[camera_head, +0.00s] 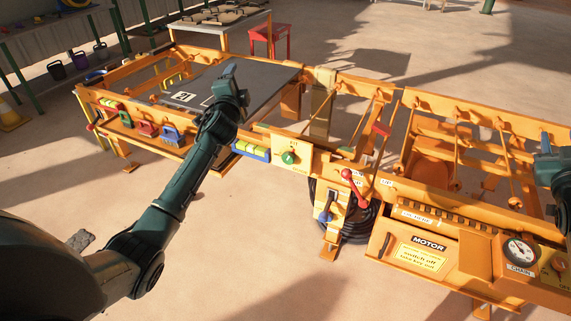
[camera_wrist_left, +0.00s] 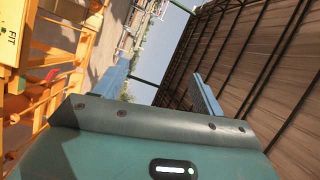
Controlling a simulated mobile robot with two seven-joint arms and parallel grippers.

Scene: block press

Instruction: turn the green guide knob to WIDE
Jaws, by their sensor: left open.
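The green guide knob (camera_head: 289,157) sits on a yellow-orange panel (camera_head: 301,151) on the near side of the machine, in the middle of the head view. Its small markings are too fine to read, so I cannot tell its setting. My left gripper (camera_head: 233,84) is up and to the left of the knob, above the grey plate, apart from the knob. In the left wrist view my left gripper (camera_wrist_left: 163,85) has its two blue fingers spread with nothing between them. The knob is not seen there. Part of my right arm shows at the right edge of the head view; its fingers are unclear.
A red-knobbed lever (camera_head: 347,174) stands right of the knob, above a black coiled hose (camera_head: 357,226). A blue tray with yellow pieces (camera_head: 251,151) is just left of it.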

